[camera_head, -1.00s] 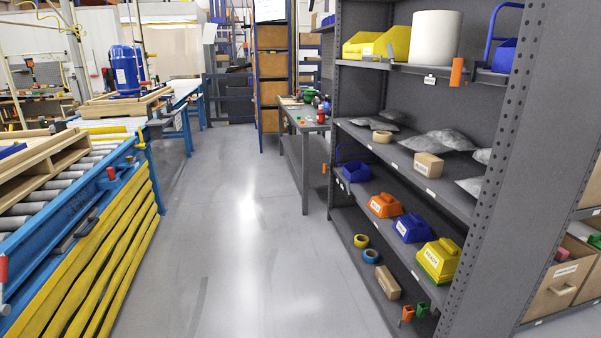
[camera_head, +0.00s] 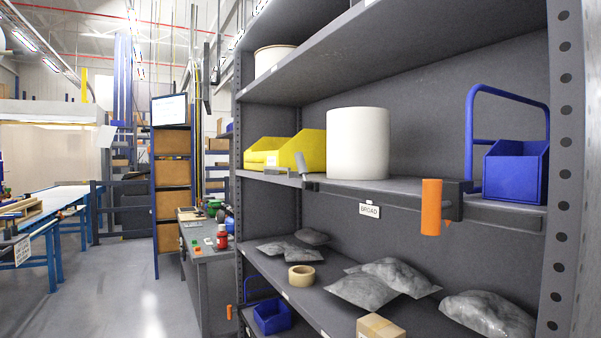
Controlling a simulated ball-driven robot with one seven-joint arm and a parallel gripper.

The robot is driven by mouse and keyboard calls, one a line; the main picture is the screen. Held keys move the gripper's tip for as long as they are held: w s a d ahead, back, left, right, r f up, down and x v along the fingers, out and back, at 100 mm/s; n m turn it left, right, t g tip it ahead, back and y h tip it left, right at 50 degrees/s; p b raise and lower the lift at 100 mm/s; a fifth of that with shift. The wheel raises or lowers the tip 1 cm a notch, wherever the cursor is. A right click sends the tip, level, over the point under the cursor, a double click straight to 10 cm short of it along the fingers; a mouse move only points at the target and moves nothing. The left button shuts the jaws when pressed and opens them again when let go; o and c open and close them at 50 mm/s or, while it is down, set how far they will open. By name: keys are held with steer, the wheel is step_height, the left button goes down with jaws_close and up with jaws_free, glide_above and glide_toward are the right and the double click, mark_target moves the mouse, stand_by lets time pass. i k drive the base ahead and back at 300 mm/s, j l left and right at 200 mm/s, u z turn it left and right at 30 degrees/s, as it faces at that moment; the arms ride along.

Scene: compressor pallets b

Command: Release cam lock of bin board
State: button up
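An upright orange handle (camera_head: 432,207) is mounted on a dark block at the front edge of the upper shelf. A grey lever (camera_head: 303,167) stands tilted on the same edge farther left. I cannot tell which of them is the cam lock. A blue bin (camera_head: 516,172) with a tall blue tube hoop (camera_head: 473,130) stands on the shelf behind and right of the orange handle. A small white label (camera_head: 369,210) hangs under the shelf edge; its small lettering is hard to read. My gripper is not in view.
The upper shelf (camera_head: 400,188) also holds a white cylinder (camera_head: 358,143) and yellow bins (camera_head: 285,151). Grey bags (camera_head: 371,291) and a tape roll (camera_head: 301,276) lie below. The perforated shelf post (camera_head: 566,180) stands at right. Floor (camera_head: 130,305) is clear at left.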

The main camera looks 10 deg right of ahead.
mark_target(302, 170)
steer(key=i+j, duration=0.35)
steer(key=i, duration=0.25)
steer(key=i+j+z, duration=0.1)
steer(key=i+j, duration=0.25)
steer(key=i, duration=0.25)
steer(key=i+j, duration=0.4)
steer(key=i, duration=0.15)
steer(key=i+j, duration=0.4)
steer(key=i, duration=0.2)
steer(key=l+z, duration=0.05)
